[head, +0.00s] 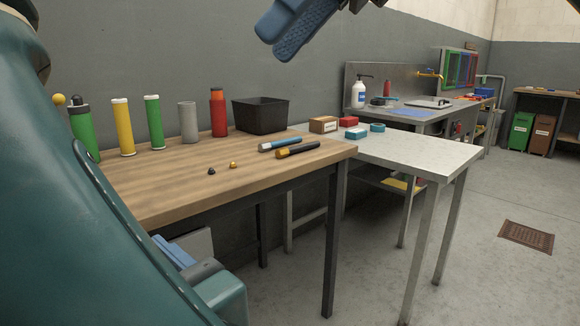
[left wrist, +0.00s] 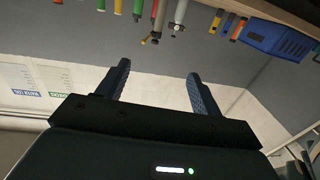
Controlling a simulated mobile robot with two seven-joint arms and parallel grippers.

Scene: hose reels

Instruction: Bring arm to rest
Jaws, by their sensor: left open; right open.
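My right gripper (head: 278,38) shows at the top of the head view. Its blue ribbed fingers point down and left, well above the wooden table, with nothing between them. My left gripper (left wrist: 158,72) shows in the left wrist view. Its two fingers stand wide apart and the gap is empty, with grey and pale wall behind. In the head view, I cannot make out the left gripper's fingers clearly.
The wooden table (head: 215,187) holds several coloured cylinders, a black bin (head: 260,115) and two short tools. A pale metal table (head: 410,157) adjoins it, carrying small boxes. Open floor (head: 480,260) lies at right. The left wrist view shows a blue crate (left wrist: 275,40).

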